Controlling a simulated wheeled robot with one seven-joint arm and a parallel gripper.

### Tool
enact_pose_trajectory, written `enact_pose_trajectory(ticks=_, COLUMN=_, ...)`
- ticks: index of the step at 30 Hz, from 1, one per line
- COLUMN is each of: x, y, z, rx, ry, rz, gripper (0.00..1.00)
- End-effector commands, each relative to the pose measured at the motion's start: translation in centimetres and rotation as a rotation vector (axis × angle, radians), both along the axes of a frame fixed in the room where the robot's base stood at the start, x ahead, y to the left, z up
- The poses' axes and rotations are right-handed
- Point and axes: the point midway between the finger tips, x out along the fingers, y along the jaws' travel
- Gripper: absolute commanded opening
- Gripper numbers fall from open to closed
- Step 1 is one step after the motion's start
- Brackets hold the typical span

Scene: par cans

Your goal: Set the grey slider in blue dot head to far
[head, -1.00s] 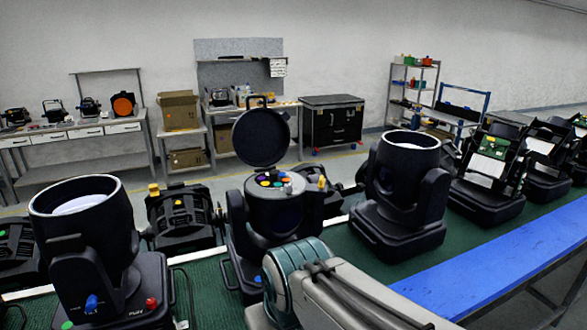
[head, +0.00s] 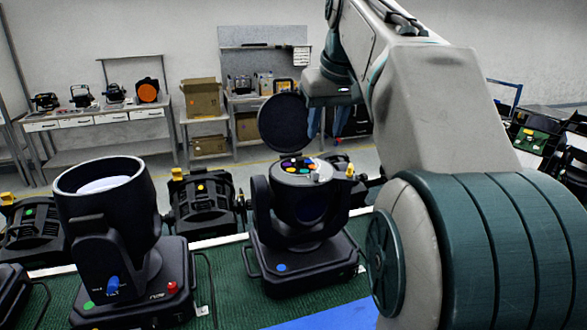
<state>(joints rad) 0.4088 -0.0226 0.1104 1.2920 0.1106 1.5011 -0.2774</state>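The blue dot head (head: 300,235) is a black moving-head lamp in the middle, with a blue dot (head: 281,267) on its base. Its round lid (head: 283,122) stands open behind its top. Several coloured discs (head: 300,168) show on the top face. A small pale piece (head: 309,161) sits among them; it is too small to tell whether it is the grey slider. My arm rises at the right. My gripper (head: 335,118) hangs at its end, above and slightly right of the open head, partly overlapping the lid's right edge.
Another black head (head: 105,215) with blue and red knobs stands left on the green mat (head: 232,300). Smaller lamps (head: 200,203) stand behind. A blue strip (head: 325,316) lies in front. Benches and cardboard boxes (head: 203,98) line the back wall. My arm hides much of the right side.

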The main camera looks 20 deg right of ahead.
Motion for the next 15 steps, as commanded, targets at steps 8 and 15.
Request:
enact_pose_trajectory(ticks=8, x=0.9, y=-0.9, z=0.0, rx=0.001, ry=-0.004, rz=0.005, gripper=0.36)
enact_pose_trajectory(ticks=15, x=2.5, y=-0.8, z=-4.2, rx=0.002, ry=-0.002, rz=0.004, gripper=0.36)
